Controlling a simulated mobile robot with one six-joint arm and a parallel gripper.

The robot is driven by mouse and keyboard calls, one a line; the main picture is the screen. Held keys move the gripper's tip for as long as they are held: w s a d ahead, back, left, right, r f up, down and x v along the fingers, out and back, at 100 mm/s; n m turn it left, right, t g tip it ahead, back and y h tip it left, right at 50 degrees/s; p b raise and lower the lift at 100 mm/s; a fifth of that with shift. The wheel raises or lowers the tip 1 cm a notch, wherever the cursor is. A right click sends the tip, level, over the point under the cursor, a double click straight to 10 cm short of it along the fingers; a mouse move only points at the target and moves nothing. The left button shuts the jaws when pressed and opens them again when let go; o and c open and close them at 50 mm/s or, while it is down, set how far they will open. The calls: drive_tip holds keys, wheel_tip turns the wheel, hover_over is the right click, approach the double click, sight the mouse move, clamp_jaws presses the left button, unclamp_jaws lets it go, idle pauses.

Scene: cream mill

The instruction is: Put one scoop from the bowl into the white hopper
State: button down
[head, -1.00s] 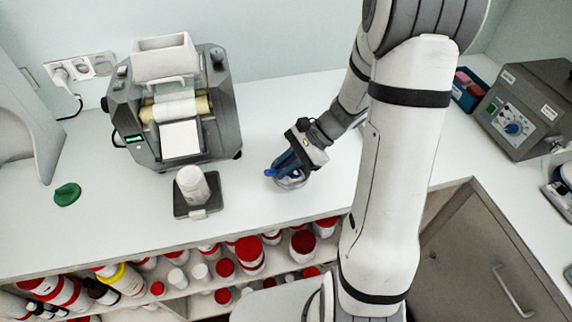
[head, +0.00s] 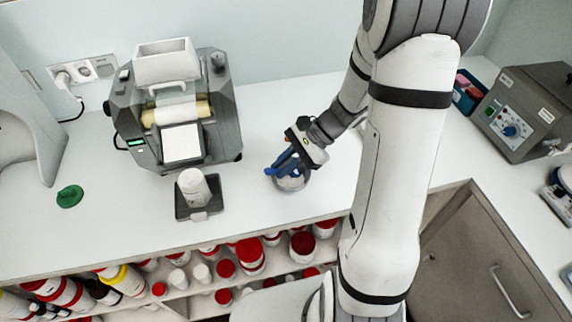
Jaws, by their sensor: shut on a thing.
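The white hopper (head: 166,61) sits on top of the grey mill (head: 222,108) at the left back of the counter. The bowl (head: 293,183) is a small round vessel on the counter, right of the mill and partly hidden by my gripper. My gripper (head: 284,166) is at the bowl, shut on a blue scoop (head: 271,171). The scoop's blue end shows at the bowl's left side. How much the scoop holds cannot be seen.
A white jar (head: 193,187) stands on a dark stand (head: 200,212) left of the bowl. A green lid (head: 70,196) lies at far left. A grey control box (head: 522,110) stands right. Shelves of red-capped jars lie below the front edge.

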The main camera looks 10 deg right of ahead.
drive_tip(key=shift+r+p, duration=2.15)
drive_tip(key=shift+r, duration=0.9)
drive_tip(key=shift+w+f, duration=0.1)
drive_tip(key=shift+w+a, duration=0.15)
drive_tip(key=shift+w, duration=0.2)
drive_tip(key=w+d+f+m+t+h+b, duration=0.1)
drive_tip(key=w+m+t+h+b, duration=0.1)
drive_tip(key=w+m+t, duration=0.3)
drive_tip(key=w+d+f+m+t+h+b, duration=0.1)
drive_tip(key=w+m+t+h, duration=0.3)
drive_tip(key=w+m, duration=0.6)
drive_tip(key=shift+w+d+f+t+h+b, duration=0.15)
drive_tip(key=shift+w+d+t+h+b, duration=0.2)
drive_tip(key=shift+w+d+b, duration=0.35)
